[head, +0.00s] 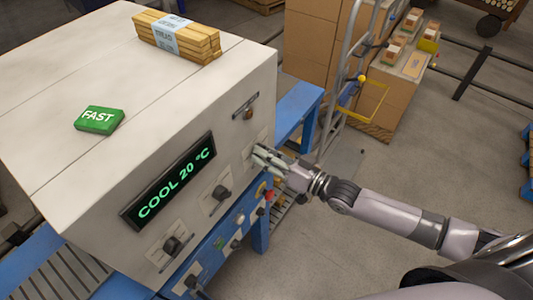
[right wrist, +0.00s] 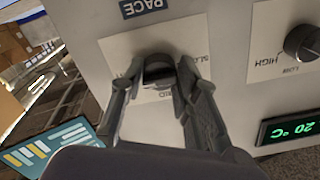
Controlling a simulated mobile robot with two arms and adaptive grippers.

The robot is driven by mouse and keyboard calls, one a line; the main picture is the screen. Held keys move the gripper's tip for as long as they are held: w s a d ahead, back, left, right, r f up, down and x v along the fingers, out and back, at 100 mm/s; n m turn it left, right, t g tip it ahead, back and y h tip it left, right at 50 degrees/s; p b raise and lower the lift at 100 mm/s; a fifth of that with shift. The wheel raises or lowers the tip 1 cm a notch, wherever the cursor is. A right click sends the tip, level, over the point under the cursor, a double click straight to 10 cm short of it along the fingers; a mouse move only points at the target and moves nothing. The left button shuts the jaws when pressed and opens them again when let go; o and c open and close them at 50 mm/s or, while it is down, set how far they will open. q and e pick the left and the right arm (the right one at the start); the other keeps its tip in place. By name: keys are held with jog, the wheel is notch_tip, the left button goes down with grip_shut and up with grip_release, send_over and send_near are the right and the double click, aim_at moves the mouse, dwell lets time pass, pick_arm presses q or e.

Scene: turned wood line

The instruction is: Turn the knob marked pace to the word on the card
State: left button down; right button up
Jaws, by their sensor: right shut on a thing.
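A green card (head: 98,120) reading FAST lies on top of the pale machine cabinet (head: 190,95). In the right wrist view the dark pace knob (right wrist: 158,71) sits on a white plate below a blue PACE label (right wrist: 141,8). My right gripper (right wrist: 158,80) is shut on this knob, one finger on each side. The fingers cover parts of the printed words, and I cannot tell where the knob points. In the head view my right gripper (head: 263,158) is at the cabinet's right front and hides the knob. My left gripper is out of view.
A lit display (head: 170,188) reads COOL 20 °C. Two other dark knobs (head: 221,192) (head: 171,244) sit below it. A small lever (head: 247,113) is above my gripper. Wood strips (head: 178,36) lie on the cabinet top.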

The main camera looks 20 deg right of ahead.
jog(key=o, duration=1.2)
jog(key=shift+c, duration=0.2)
jog(key=shift+s, duration=0.1)
jog(key=v, duration=1.2)
